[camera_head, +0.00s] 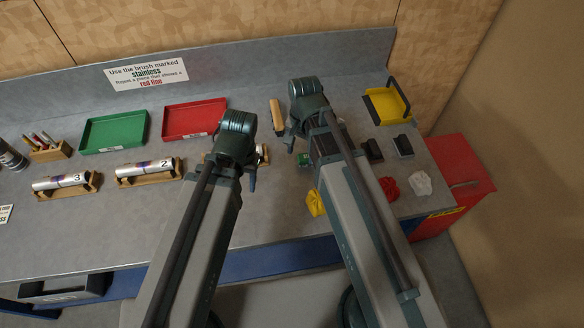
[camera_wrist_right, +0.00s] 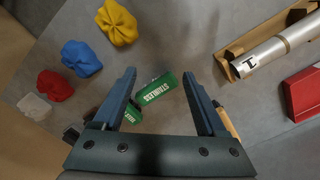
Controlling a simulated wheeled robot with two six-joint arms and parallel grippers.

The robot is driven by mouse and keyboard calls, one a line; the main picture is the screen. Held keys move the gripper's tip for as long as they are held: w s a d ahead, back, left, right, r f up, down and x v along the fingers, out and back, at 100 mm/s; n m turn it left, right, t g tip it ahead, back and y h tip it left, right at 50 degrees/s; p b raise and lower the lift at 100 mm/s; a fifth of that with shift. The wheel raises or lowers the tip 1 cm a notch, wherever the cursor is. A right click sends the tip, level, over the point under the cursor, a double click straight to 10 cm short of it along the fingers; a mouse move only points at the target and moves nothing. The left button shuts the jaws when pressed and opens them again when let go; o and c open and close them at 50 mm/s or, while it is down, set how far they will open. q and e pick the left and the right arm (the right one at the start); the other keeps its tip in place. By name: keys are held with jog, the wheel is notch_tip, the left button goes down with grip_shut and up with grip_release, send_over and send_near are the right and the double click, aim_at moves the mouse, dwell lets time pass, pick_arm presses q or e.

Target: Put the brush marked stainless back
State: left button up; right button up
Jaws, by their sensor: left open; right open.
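A green block marked "STAINLESS" (camera_wrist_right: 155,92) lies on the grey bench between the open fingers of my right gripper (camera_wrist_right: 160,74) in the right wrist view. I cannot tell whether a finger touches it. A second green lettered face (camera_wrist_right: 132,113) shows beside it, partly behind the left finger. In the head view only a bit of green (camera_head: 303,160) shows beside my right arm. My left gripper (camera_head: 234,172) is open and appears empty, over the bench by the third tube rack, which it mostly hides.
Yellow (camera_wrist_right: 117,22), blue (camera_wrist_right: 82,57), red (camera_wrist_right: 54,86) and white (camera_wrist_right: 34,106) cloths lie near. Tube 1 (camera_wrist_right: 275,50) sits in a wooden rack. A wooden-handled item (camera_head: 277,115), two dark blocks (camera_head: 402,146), a yellow tray (camera_head: 384,106), and green (camera_head: 114,132) and red (camera_head: 195,118) trays stand around.

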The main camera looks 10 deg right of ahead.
jog(key=s+a+n+h, duration=0.1)
jog(key=s+a+n, duration=0.4)
jog(key=s+n, duration=0.3)
jog(key=n, duration=0.3)
jog(key=shift+n, duration=0.3)
